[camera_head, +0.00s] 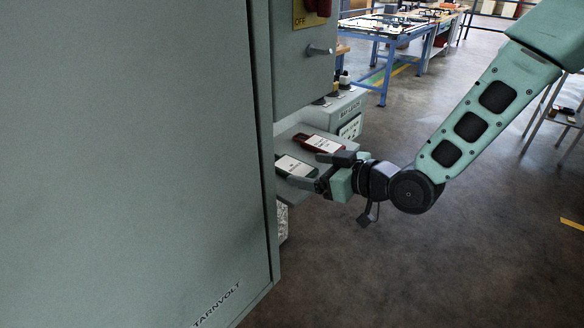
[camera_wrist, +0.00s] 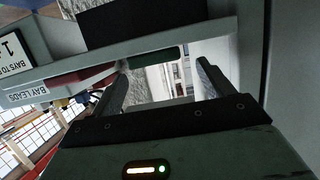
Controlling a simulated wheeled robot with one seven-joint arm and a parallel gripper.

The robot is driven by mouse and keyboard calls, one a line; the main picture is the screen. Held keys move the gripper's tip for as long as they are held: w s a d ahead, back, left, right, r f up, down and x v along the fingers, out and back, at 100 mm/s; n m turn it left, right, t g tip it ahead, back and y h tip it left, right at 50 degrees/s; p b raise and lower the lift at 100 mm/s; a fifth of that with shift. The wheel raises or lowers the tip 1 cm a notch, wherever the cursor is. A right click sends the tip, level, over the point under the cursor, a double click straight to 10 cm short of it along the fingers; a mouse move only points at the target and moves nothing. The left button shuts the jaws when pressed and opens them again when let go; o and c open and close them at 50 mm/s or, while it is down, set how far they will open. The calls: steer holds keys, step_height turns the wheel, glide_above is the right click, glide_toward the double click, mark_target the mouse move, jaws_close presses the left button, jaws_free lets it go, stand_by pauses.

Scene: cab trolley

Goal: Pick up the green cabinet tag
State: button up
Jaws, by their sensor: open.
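The green cabinet tag (camera_head: 296,167), dark green with a white label, lies on a small grey shelf (camera_head: 286,131) beside the cabinet. In the wrist view its dark green end (camera_wrist: 156,57) shows between my fingertips, beyond the shelf edge. My gripper (camera_head: 305,170) is open at the tag's near end, with one finger on each side. The wrist view also shows my open gripper (camera_wrist: 162,66). I cannot tell whether a finger touches the tag.
A red tag (camera_head: 321,144) with a white label lies just behind the green one, close to my far finger. The large grey cabinet door (camera_head: 150,150) stands close on the left. A box marked "BAY LEADS" (camera_head: 349,110) is behind the shelf. Open floor (camera_head: 420,270) lies right.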

mark_target(289, 164)
steer(key=shift+p+x, duration=0.6)
steer(key=shift+x, duration=2.15)
steer(key=shift+w+d, duration=0.1)
steer(key=shift+w, duration=0.05)
steer(key=shift+c, duration=0.3)
steer(key=c, duration=1)
